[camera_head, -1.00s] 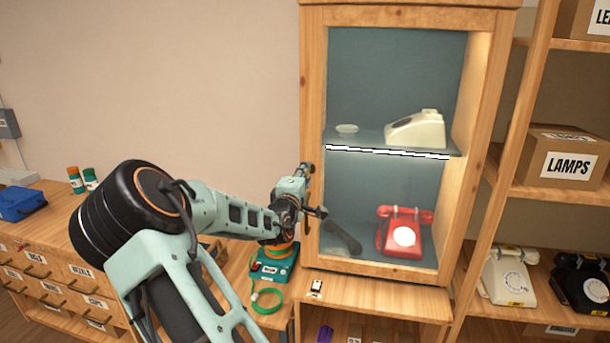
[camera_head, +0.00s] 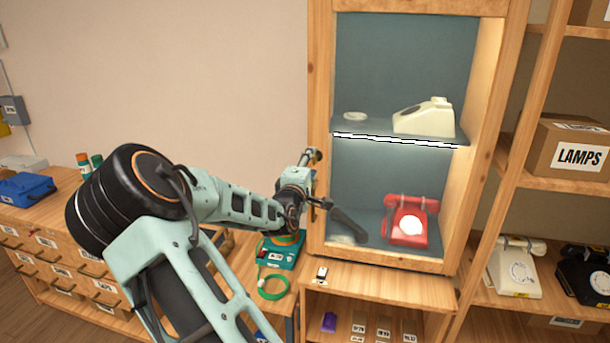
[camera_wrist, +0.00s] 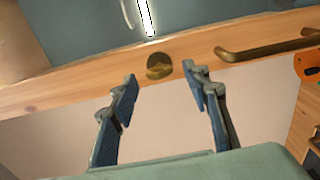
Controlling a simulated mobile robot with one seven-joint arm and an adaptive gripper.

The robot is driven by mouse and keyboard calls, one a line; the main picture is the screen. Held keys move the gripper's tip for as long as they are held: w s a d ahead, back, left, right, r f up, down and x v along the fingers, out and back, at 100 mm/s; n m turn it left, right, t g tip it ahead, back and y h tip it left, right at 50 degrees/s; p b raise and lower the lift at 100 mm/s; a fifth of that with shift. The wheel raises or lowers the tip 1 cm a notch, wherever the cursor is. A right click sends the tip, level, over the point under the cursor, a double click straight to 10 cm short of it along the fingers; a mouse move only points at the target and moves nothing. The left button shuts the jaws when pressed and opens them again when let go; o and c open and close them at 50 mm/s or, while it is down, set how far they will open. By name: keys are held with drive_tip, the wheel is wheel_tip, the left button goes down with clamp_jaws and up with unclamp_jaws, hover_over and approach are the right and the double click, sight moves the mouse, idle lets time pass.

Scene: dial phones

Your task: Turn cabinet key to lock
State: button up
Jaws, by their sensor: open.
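The cabinet (camera_head: 319,70) is wooden with a glazed front. In the wrist view, a round brass key fitting (camera_wrist: 159,66) sits on the wooden door frame (camera_wrist: 85,85). My gripper (camera_wrist: 160,78) is open, with one blue finger on each side and just below the fitting in the picture. Nothing is held between the fingers. A brass bar handle (camera_wrist: 268,47) lies to the right of the fitting. In the head view, my gripper (camera_head: 318,181) is at the cabinet's left front post. The key fitting cannot be made out there.
Inside the cabinet are a red phone (camera_head: 407,222) below and a cream phone (camera_head: 424,118) on the glass shelf. A green device (camera_head: 280,252) with a coiled green cord stands left of the cabinet. Shelves with a LAMPS box (camera_head: 570,155) stand at right.

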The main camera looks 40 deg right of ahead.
drive_tip(key=v, duration=1)
drive_tip(key=shift+s, duration=0.2)
drive_tip(key=shift+a, duration=0.1)
